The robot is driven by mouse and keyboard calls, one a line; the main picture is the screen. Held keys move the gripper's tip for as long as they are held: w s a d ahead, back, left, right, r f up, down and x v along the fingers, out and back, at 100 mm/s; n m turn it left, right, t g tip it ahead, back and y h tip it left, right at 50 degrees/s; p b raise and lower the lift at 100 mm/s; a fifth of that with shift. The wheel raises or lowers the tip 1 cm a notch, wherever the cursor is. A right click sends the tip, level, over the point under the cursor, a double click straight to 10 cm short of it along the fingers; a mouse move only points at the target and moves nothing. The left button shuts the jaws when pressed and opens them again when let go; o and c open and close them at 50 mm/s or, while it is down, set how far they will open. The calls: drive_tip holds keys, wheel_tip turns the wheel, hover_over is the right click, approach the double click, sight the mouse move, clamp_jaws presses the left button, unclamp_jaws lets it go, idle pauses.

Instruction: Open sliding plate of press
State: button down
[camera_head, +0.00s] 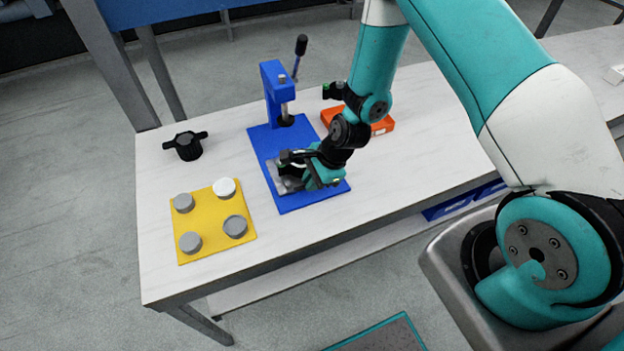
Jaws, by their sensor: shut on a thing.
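The blue press (272,85) stands on the white table, with its base plate (264,139) stretching toward the table's front edge. Its black-tipped lever (300,50) points up. The grey sliding plate (278,182) shows on the front part of the base, in front of the press head and clear of the ram. My gripper (288,172) is down at the sliding plate and shut on it. The fingers and my wrist hide much of the plate, so the exact grip spot cannot be seen.
A yellow board (206,246) with several round grey and white pieces lies to the left of the press. A black two-handled part (185,146) sits behind it. An orange case (380,126) lies behind my wrist at the right.

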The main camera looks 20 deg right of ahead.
drive_tip(key=c, duration=1.2)
unclamp_jaws()
drive_tip(key=shift+a, duration=0.1)
drive_tip(key=shift+o, duration=0.2)
drive_tip(key=v, duration=1.7)
drive_tip(key=shift+r, duration=0.25)
drive_tip(key=s+a+r+n+g, duration=0.1)
drive_tip(key=s+a+r+n, duration=0.4)
drive_tip(key=s+r+n, duration=0.4)
drive_tip(key=s+a+r+n+g, duration=0.1)
drive_tip(key=s+a+r+n, duration=0.4)
drive_tip(key=s+r+n, duration=0.4)
drive_tip(key=n, duration=0.6)
drive_tip(key=shift+a+r+n, duration=0.3)
drive_tip(key=shift+a+r, duration=0.05)
